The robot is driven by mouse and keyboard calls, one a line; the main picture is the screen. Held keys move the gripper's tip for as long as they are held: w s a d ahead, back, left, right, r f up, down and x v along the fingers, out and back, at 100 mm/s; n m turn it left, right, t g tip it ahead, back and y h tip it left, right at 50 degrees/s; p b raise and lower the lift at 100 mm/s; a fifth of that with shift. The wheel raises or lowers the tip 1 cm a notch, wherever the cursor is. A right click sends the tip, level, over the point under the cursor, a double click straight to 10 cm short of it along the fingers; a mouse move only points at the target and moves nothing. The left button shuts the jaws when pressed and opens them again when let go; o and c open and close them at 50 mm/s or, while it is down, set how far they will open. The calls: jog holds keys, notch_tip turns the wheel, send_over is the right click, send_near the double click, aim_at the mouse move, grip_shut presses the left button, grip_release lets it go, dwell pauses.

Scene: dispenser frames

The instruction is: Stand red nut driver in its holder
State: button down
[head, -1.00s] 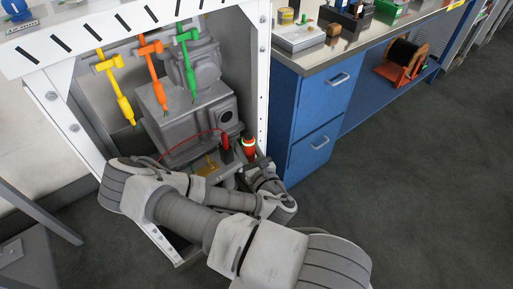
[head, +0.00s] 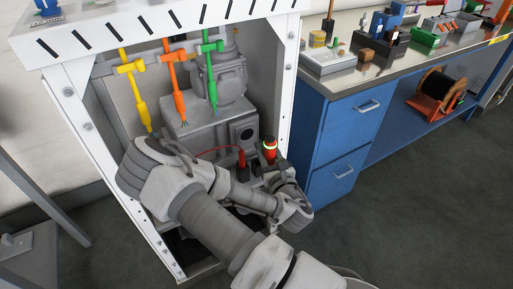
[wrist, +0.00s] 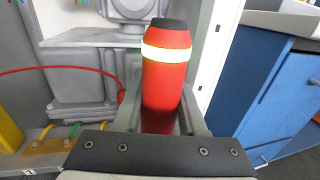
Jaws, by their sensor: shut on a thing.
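The red nut driver (head: 269,152) has a red handle with a pale glowing band and a dark cap. It stands roughly upright at the lower right of the open white cabinet. In the wrist view the red handle (wrist: 168,75) rises large between the fingers of my gripper (wrist: 160,122), which is shut on it. The driver's lower end is hidden behind the dark gripper body. My arm covers the lower cabinet in the head view. I cannot make out which thing is its holder.
A grey machine (head: 215,120) with a red cable stands behind my gripper. A blue drawer bench (head: 340,135) with several items on top stands right. The floor at right is clear.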

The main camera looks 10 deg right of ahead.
jog(key=w, duration=0.3)
jog(key=w+f+b, duration=0.1)
jog(key=w, duration=0.3)
jog(key=w+a, duration=0.1)
jog(key=w, duration=0.2)
jog(key=shift+w+f+b, duration=0.15)
jog(key=shift+w+b, duration=0.25)
jog(key=shift+f+b, duration=0.95)
jog(key=shift+f, duration=1.95)
jog(key=shift+f, duration=0.15)
jog(key=shift+c, duration=2.3)
grip_release()
jog(key=shift+s, duration=0.1)
